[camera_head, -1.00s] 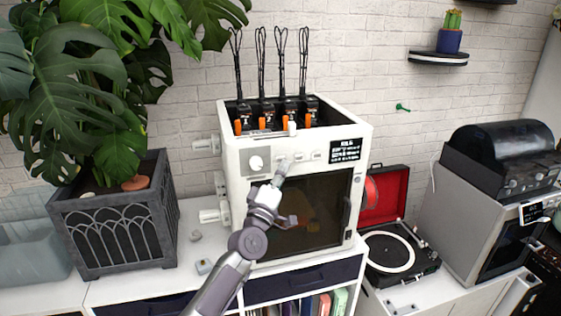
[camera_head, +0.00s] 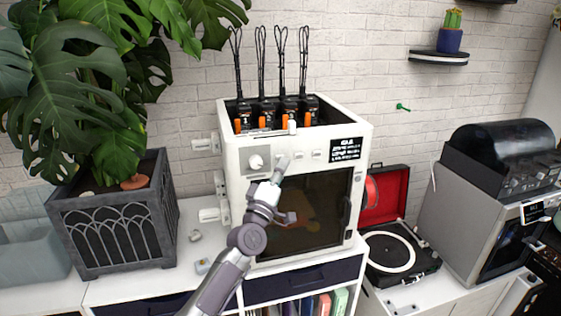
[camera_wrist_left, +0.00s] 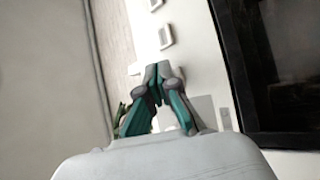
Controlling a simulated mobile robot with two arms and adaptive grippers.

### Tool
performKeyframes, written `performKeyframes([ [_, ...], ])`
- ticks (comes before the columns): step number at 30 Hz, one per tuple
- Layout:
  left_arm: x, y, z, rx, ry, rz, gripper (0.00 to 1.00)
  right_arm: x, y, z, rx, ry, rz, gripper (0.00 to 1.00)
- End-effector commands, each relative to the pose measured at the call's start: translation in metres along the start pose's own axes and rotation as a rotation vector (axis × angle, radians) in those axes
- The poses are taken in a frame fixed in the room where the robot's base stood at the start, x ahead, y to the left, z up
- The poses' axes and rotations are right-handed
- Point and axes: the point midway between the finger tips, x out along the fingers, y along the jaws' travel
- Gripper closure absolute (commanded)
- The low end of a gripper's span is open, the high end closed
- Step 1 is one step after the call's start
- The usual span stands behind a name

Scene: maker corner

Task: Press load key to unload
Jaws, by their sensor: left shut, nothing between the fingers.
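The white printer-like machine (camera_head: 232,190) stands on the cabinet. Two keys show clearly in the head view, a middle key (camera_head: 299,155) and a right key (camera_head: 317,155). My left gripper (camera_head: 283,160) is shut and empty, its tips just left of the middle key. It covers the panel there, and I cannot tell whether it touches. In the left wrist view, the shut fingertips (camera_wrist_left: 157,70) are near the white panel, with a key (camera_wrist_left: 165,37) beyond them.
A dark door window (camera_head: 310,215) fills the machine's lower front. A planter (camera_head: 115,230) is at left. A red-lidded record player (camera_head: 390,250) and a grey appliance (camera_head: 470,220) are at right.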

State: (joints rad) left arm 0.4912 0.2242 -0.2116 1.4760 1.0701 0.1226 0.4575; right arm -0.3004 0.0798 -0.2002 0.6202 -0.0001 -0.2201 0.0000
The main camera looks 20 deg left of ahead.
Motion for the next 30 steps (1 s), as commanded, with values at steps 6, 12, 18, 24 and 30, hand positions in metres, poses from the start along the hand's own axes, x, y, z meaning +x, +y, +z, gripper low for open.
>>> performKeyframes([
  [6, 0.0001, 0.0001, -0.0004, 0.000, 0.001, 0.000, 1.00, -0.0001, 0.0006, 0.0001, 0.000, 0.000, 0.001, 0.60],
  [12, 0.0012, -0.0011, -0.0012, 0.000, 0.001, 0.000, 1.00, 0.0019, 0.0006, 0.0003, 0.000, 0.000, 0.001, 0.60],
  [18, 0.0030, -0.0022, -0.0025, 0.000, 0.001, 0.001, 1.00, 0.0041, 0.0006, 0.0004, 0.000, 0.000, 0.001, 0.60],
  [24, 0.0048, -0.0034, -0.0039, 0.000, 0.001, 0.001, 1.00, 0.0062, 0.0006, 0.0006, 0.000, 0.000, 0.001, 0.60],
  [30, 0.0056, -0.0036, -0.0046, 0.000, 0.001, 0.000, 1.00, 0.0064, 0.0006, 0.0006, 0.000, 0.000, 0.001, 0.60],
])
